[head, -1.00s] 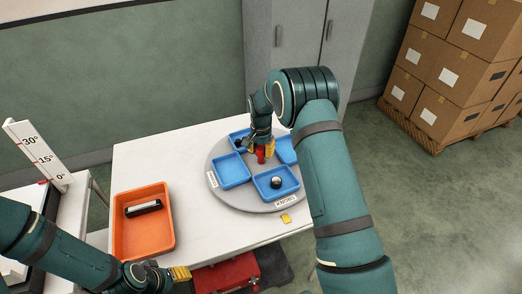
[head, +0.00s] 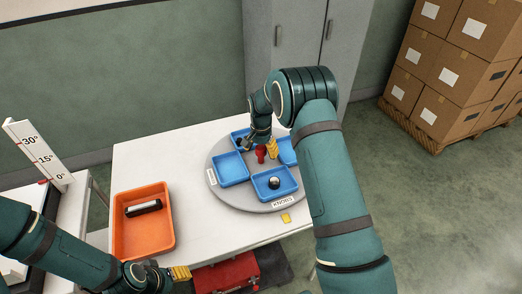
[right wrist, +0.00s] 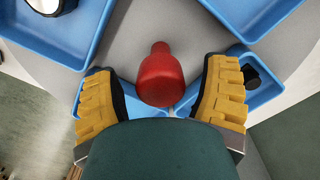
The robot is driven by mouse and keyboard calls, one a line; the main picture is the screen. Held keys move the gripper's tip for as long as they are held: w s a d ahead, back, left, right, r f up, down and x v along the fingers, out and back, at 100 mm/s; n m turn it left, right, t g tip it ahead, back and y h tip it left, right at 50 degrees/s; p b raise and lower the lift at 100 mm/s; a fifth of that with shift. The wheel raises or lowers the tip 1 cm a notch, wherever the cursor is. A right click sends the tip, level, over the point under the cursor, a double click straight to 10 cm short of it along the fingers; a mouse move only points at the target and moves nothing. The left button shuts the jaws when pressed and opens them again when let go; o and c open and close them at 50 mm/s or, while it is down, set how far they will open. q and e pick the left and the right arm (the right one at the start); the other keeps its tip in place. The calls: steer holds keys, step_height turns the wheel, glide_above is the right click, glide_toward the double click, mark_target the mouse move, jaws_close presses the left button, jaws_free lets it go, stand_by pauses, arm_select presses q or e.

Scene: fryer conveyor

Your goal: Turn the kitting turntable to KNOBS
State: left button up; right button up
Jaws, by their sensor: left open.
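The grey round turntable (head: 222,150) carries several blue trays and a red centre handle (head: 260,154). Its KNOBS label (head: 284,202) is at the front edge, close to a yellow marker (head: 286,218) on the table. The front blue tray (head: 262,193) holds a round dark and silver knob (head: 274,183). My right gripper (head: 262,148) is over the turntable's middle. In the right wrist view its fingers (right wrist: 160,75) are open on both sides of the red handle (right wrist: 160,78), with gaps to it. My left gripper (head: 178,273) is open and empty near the table's front edge.
An orange bin (head: 123,241) with a black and white part (head: 143,208) stands on the white table (head: 160,158), left of the turntable. A red box (head: 228,273) is below the table's front. An angle scale (head: 38,155) stands at far left.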

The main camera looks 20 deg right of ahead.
steer(key=shift+r, duration=0.1)
step_height(320, 180, up, 12)
stand_by(0.5)
stand_by(0.4)
